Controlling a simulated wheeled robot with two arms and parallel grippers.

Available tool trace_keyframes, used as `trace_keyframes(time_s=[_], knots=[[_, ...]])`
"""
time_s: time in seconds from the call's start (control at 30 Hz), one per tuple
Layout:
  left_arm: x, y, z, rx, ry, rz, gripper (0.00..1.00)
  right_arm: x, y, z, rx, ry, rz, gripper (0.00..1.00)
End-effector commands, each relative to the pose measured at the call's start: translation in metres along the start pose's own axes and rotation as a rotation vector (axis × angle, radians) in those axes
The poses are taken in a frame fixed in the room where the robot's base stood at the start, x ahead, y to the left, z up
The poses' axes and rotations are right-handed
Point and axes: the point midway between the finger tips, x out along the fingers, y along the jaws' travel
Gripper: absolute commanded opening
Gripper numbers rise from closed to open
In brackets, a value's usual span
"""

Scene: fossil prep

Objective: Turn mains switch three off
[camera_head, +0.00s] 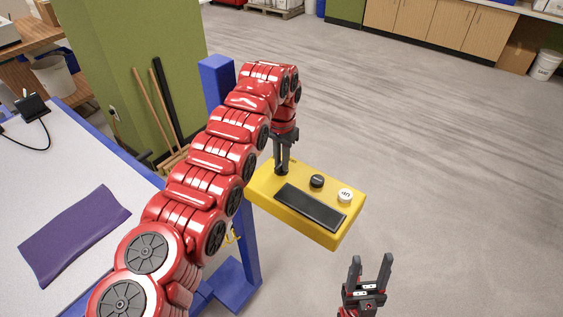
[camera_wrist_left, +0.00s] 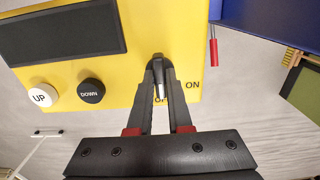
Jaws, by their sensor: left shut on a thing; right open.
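A yellow control box (camera_head: 330,238) on a blue post carries a dark lever switch (camera_wrist_left: 158,72) at one end. My left gripper (camera_head: 283,168) reaches down to that end of the box. In the left wrist view its fingers (camera_wrist_left: 158,85) are shut on the lever. The lever's pale tip points toward a partly hidden label that seems to read OFF; an ON label (camera_wrist_left: 193,85) is to its right. No number three is visible. My right gripper (camera_head: 371,268) is open and empty, below and right of the box.
The box also bears a black DOWN button (camera_head: 317,181), a white UP button (camera_head: 344,195) and a dark panel (camera_head: 309,208). A purple mat (camera_head: 73,234) lies on the table at left. A green wall (camera_head: 130,50) stands behind. The floor at right is clear.

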Motion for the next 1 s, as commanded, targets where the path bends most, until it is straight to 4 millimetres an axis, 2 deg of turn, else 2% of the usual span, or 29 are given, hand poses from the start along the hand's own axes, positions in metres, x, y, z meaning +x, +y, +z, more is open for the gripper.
trace_keyframes(time_s=[0.43, 0.47, 0.6, 0.63, 1.0], knots=[[-0.0007, -0.0002, -0.0006, 0.013, 0.002, -0.001, 0.0, -0.0006, 0.0, 0.0001, 0.0, 0.0, 0.0, 0.55], [-0.0007, -0.0002, -0.0006, 0.012, 0.002, -0.001, 0.19, -0.0006, 0.0, 0.0001, 0.0, 0.0, 0.0, 0.55], [-0.0004, -0.0001, -0.0004, 0.012, 0.001, -0.001, 0.44, -0.0006, 0.0, 0.0001, 0.0, 0.0, 0.0, 0.55], [-0.0004, -0.0001, -0.0004, 0.012, 0.001, -0.001, 0.47, -0.0006, 0.0, 0.0001, 0.0, 0.0, 0.0, 0.55], [-0.0049, 0.0002, -0.0006, 0.012, 0.001, -0.002, 0.47, -0.0016, -0.0001, 0.0003, 0.0, 0.0, 0.0, 0.55]])
